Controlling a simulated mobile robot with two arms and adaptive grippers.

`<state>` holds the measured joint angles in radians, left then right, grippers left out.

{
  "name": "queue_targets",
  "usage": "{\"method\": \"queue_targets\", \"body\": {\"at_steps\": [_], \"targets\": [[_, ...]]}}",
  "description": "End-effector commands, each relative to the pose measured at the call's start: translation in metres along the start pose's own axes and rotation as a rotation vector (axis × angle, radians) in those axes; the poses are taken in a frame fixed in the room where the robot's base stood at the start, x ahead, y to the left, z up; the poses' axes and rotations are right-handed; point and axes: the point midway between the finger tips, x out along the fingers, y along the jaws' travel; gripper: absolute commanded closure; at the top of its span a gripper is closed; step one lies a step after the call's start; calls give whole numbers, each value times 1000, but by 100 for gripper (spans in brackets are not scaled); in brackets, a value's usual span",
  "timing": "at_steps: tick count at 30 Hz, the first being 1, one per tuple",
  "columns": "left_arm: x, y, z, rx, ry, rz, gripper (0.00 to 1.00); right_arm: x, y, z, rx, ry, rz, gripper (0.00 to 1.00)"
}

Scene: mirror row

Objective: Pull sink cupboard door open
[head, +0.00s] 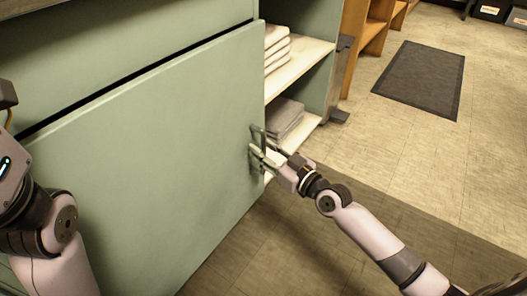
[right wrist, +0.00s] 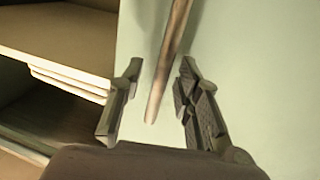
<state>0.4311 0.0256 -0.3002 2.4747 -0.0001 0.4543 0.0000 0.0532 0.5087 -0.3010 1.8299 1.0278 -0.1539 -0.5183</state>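The pale green sink cupboard door (head: 150,150) fills the left and middle of the head view. A dark gap runs along its top edge. Its metal bar handle (head: 257,135) is near the right edge of the door. My right gripper (head: 262,158) is at the handle. In the right wrist view the handle bar (right wrist: 168,65) runs between the two fingers of my right gripper (right wrist: 158,100), which are apart, with space on both sides of the bar. My left arm shows at the left edge of the head view, but its gripper does not.
Right of the door are open pale shelves (head: 300,68) with folded towels (head: 284,117). A wooden shelf unit (head: 372,32) stands beyond.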

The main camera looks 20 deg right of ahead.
Motion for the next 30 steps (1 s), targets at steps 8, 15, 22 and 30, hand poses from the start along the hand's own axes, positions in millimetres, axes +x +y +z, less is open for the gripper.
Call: {"method": "queue_targets", "body": {"at_steps": [8, 15, 22, 30], "targets": [[1, 0, -1, 0, 3, 1, 60, 4, 0, 0, 0, -1, 0, 69], [1, 0, -1, 0, 3, 1, 60, 4, 0, 0, 0, -1, 0, 79], [1, 0, -1, 0, 3, 1, 60, 4, 0, 0, 0, -1, 0, 95], [1, 0, -1, 0, 3, 1, 60, 4, 0, 0, 0, -1, 0, 100]]}}
